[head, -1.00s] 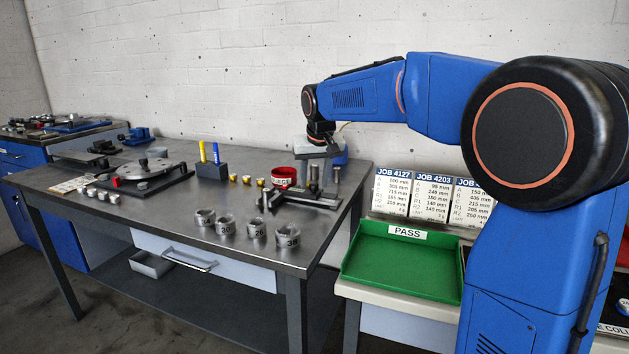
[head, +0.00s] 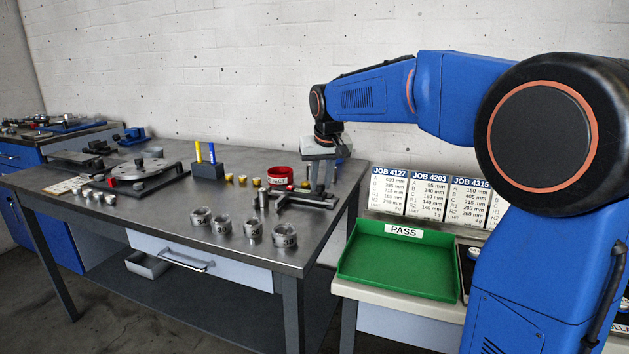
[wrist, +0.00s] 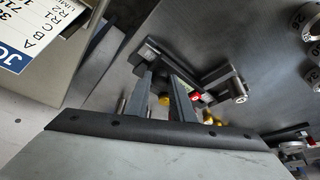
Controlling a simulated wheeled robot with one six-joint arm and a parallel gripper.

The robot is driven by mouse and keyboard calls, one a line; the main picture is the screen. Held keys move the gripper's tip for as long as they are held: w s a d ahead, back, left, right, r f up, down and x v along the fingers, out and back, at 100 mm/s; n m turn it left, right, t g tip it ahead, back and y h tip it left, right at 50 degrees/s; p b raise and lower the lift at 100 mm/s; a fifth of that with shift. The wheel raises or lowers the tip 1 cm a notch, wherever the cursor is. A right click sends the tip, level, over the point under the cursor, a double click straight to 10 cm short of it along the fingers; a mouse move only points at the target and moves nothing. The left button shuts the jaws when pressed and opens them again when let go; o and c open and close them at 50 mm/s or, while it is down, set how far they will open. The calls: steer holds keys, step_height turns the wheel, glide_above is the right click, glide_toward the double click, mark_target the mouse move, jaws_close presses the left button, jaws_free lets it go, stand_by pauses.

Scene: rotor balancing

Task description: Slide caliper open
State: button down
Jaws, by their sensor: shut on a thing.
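The caliper (head: 307,199) is a dark bar-shaped tool lying on the grey workbench, near its right end. In the wrist view, its long dark bar (wrist: 171,62) runs diagonally, with a crosspiece ending in a metal block (wrist: 237,88). My gripper (head: 320,188) points down at the caliper and is shut on it. In the wrist view, the two grey fingers (wrist: 163,84) reach the caliper's bar. The fingers and the steep angle partly hide the exact contact, so I cannot tell which part is between them.
Several numbered metal rings (head: 222,226) stand in front of the caliper. A green PASS tray (head: 398,286) sits to the right. Bare bench (head: 165,216) lies to the front left.

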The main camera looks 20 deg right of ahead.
steer(key=c, duration=1.5)
jaws_free()
steer(key=shift+c, duration=0.2)
steer(key=shift+r, duration=0.15)
steer(key=v, duration=1.7)
steer(key=shift+s, duration=0.15)
